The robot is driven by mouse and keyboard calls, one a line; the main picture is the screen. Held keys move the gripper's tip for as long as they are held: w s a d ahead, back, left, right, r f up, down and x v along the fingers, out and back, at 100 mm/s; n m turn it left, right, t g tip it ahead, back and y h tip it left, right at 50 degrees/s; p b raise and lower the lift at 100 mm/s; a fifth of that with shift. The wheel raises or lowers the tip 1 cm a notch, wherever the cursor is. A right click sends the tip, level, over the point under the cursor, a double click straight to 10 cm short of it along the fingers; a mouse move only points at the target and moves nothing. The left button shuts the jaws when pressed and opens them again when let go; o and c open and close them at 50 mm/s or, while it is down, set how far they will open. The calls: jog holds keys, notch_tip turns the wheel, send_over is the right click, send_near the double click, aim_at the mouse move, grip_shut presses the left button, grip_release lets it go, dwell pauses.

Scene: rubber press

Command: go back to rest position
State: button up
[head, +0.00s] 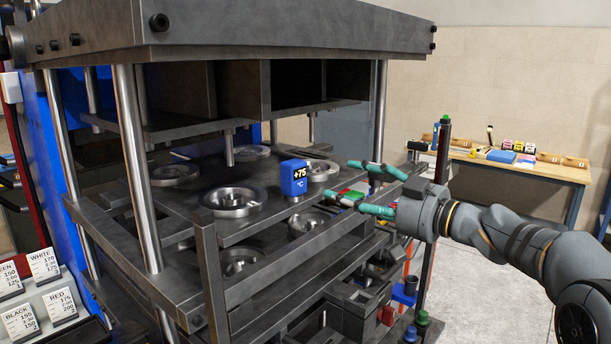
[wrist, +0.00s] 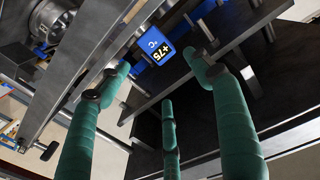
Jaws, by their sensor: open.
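My gripper (head: 341,180) is at the right side of the press, with its green fingers spread apart and pointing left toward the press. The wrist view also shows the open gripper (wrist: 158,66), with nothing between its fingers. The large dark metal press (head: 275,28) stands open, with round metal moulds (head: 233,201) on its lower plates. A blue +75 °C display (head: 294,178) is on the press, left of my fingertips; it also shows in the wrist view (wrist: 165,38), beyond the fingers.
Placards (head: 44,263) with colour names stand at the lower left. A wooden workbench (head: 520,170) with coloured items is at the back right. Blue and green knobs (head: 410,334) are below my gripper. Press posts and plates lie close to the fingers; open floor shows behind my arm.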

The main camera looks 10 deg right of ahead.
jog(key=shift+o, duration=1.2)
jog(key=x, duration=0.2)
jog(key=shift+w+a, duration=0.15)
jog(key=shift+w, duration=0.2)
jog(key=shift+o, duration=0.6)
jog(key=shift+w+a, duration=0.15)
jog(key=shift+a, duration=0.15)
jog(key=shift+o, duration=1.3)
jog(key=shift+a+r, duration=0.15)
jog(key=shift+a, duration=0.15)
jog(key=shift+o, duration=1)
jog(key=shift+d, duration=0.15)
jog(key=v, duration=1)
jog(key=shift+p, duration=0.4)
